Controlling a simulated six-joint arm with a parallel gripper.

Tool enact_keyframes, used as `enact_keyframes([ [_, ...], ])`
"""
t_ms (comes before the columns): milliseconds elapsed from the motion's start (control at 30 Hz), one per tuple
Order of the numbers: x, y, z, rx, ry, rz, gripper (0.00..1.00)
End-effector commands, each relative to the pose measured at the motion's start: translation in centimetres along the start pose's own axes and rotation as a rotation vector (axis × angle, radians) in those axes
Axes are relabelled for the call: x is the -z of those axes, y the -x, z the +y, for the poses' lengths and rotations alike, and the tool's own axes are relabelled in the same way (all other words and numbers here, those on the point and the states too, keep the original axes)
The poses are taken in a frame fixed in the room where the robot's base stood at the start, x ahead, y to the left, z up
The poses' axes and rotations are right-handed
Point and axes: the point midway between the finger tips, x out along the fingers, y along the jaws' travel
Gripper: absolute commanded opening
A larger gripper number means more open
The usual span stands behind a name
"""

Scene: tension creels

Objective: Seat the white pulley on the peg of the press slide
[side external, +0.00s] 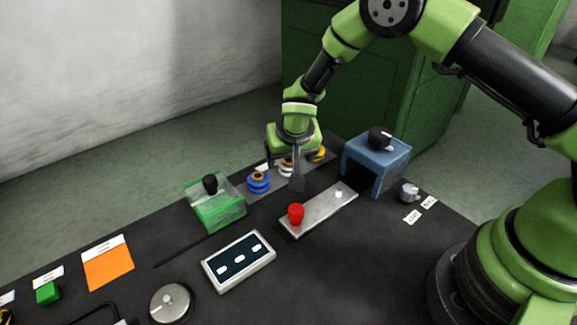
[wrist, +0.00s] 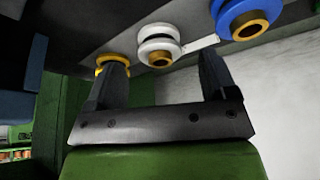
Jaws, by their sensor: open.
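The white pulley (wrist: 158,42) has a brass hub and sits on a grey strip between the yellow and blue pulleys; it is partly hidden behind my gripper in the side view (side external: 286,166). My gripper (wrist: 162,60) is open and empty, its fingers spread on either side of the white pulley in the wrist picture; I cannot tell the remaining gap. In the side view my gripper (side external: 297,182) points down near the pulley row. The press slide (side external: 314,213) is a flat metal plate with a red knob (side external: 296,213) at its near end and a small pale peg (side external: 338,194) toward the press.
The blue pulley (side external: 258,182) and yellow pulley (side external: 320,154) flank the white one. The blue press (side external: 378,152) stands at the slide's far end. A green clear-sided box (side external: 216,210) with a black knob and a display panel (side external: 239,260) lie to the left.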

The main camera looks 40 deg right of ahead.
Motion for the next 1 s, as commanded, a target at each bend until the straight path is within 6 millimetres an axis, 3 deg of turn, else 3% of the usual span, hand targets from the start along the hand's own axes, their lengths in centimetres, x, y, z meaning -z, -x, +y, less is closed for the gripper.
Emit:
enact_keyframes([
  [200,0.0,-2.5,0.0,-0.001,-0.002,-0.001,0.78],
  [433,0.0,-2.6,0.0,0.000,-0.001,0.000,0.78],
  [467,0.0,-2.6,0.0,0.000,-0.001,0.000,0.76],
  [700,0.0,-2.6,0.0,0.000,-0.001,0.000,0.24],
  [1000,0.2,-2.2,0.0,0.000,-0.001,0.001,0.24],
])
